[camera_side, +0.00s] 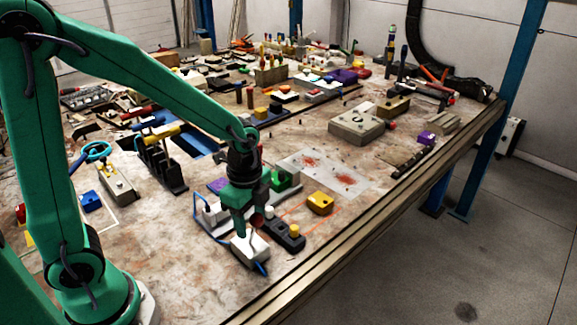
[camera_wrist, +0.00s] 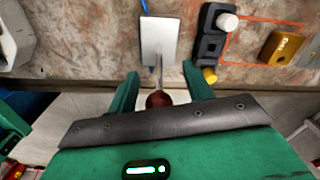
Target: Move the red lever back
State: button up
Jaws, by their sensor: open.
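The red lever is a dark red ball knob (camera_wrist: 157,99) on a thin metal stem, rising from a pale box (camera_wrist: 159,38). In the side view the pale box (camera_side: 249,249) sits near the front edge of the table, and the knob (camera_side: 256,220) shows beside my fingers. My gripper (camera_side: 241,230) is above the box, pointing down. In the wrist view my gripper (camera_wrist: 160,72) is open, with one green finger on each side of the stem and knob. I cannot tell whether either finger touches the lever.
A black block with white and yellow knobs (camera_side: 284,236) stands close to the right of the box. A yellow block (camera_side: 320,203) lies beyond it. A grey and white device with a blue cable (camera_side: 211,211) is just left. The wooden table edge (camera_side: 330,270) is close in front.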

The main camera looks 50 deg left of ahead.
notch_tip(320, 180, up, 7)
jog(key=shift+r, duration=0.15)
dwell(0.4)
jog(key=shift+s, duration=0.15)
jog(key=s+a+r+n+t, duration=0.4)
jog(key=s+r+n, duration=0.3)
jog(key=n, duration=0.7)
jog(key=shift+s+a+r+n+t, duration=0.15)
jog(key=shift+s+r+n+t, duration=0.2)
jog(key=shift+s+t, duration=0.6)
jog(key=shift+s+f+g, duration=0.1)
jog(key=shift+s+g, duration=0.1)
jog(key=shift+g, duration=0.05)
dwell(0.4)
